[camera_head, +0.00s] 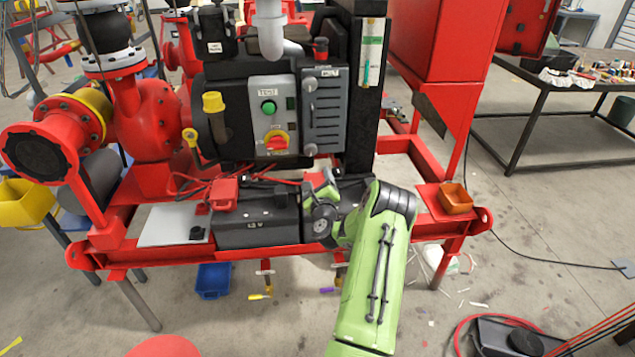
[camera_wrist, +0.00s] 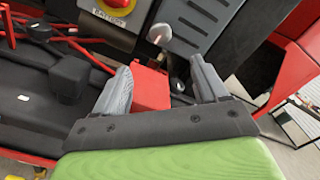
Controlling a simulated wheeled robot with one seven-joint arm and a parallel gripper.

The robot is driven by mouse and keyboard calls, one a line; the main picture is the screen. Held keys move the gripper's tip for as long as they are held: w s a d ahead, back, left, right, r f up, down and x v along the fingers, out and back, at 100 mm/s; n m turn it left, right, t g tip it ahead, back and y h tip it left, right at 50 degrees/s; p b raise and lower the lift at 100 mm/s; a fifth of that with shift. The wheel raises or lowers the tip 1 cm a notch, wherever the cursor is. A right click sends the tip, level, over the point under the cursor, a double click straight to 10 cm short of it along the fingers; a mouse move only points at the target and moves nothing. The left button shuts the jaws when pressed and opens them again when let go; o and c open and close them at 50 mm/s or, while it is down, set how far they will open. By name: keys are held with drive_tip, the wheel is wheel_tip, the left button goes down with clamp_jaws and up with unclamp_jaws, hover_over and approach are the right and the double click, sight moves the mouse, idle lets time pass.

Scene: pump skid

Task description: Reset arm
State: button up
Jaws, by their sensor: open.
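My green arm (camera_head: 370,270) reaches in from the bottom of the head view. My gripper (camera_head: 325,188) is low over the black batteries on the red skid frame, just below the control panel. In the wrist view my gripper (camera_wrist: 160,64) has its two grey fingers spread apart. A red block (camera_wrist: 150,92) shows between and beyond the fingers; I cannot tell whether they touch it. Nothing is visibly gripped. In the head view the forearm and wrist hide part of the battery area and the fingertips are hard to make out.
A black battery (camera_head: 258,230) with a red cover (camera_head: 223,193) sits left of my gripper. The control box (camera_head: 271,115) with a green button and red-yellow knob stands close above. An orange bin (camera_head: 455,198) is on the frame's right. Floor at right is partly clear, with cables.

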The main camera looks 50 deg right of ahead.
drive_tip(key=w+a+r+n+t+y, duration=0.2)
drive_tip(key=w+a+r+n+y, duration=0.6)
drive_tip(key=a+n, duration=0.4)
drive_tip(key=a+r+n+g+y+p, duration=0.15)
drive_tip(key=a+r+n, duration=0.35)
drive_tip(key=a, duration=0.5)
drive_tip(key=a+r+n+g+y+p, duration=0.1)
drive_tip(key=a+r+n+y, duration=0.4)
drive_tip(key=a, duration=0.6)
drive_tip(key=s+a+r+n+g+h, duration=0.1)
drive_tip(key=s+a+r+n+g, duration=0.1)
drive_tip(key=s+a+n, duration=0.4)
drive_tip(key=s+a+r+n+g+h, duration=0.15)
drive_tip(key=s+a+n, duration=0.3)
drive_tip(key=s, duration=0.45)
drive_tip(key=s+a+n+g+p, duration=0.2)
drive_tip(key=s+n, duration=0.3)
drive_tip(key=s, duration=1.2)
drive_tip(key=shift+s+a+f+g+y, duration=0.2)
drive_tip(key=shift+a+f+g+y, duration=0.1)
drive_tip(key=shift+a+g, duration=0.35)
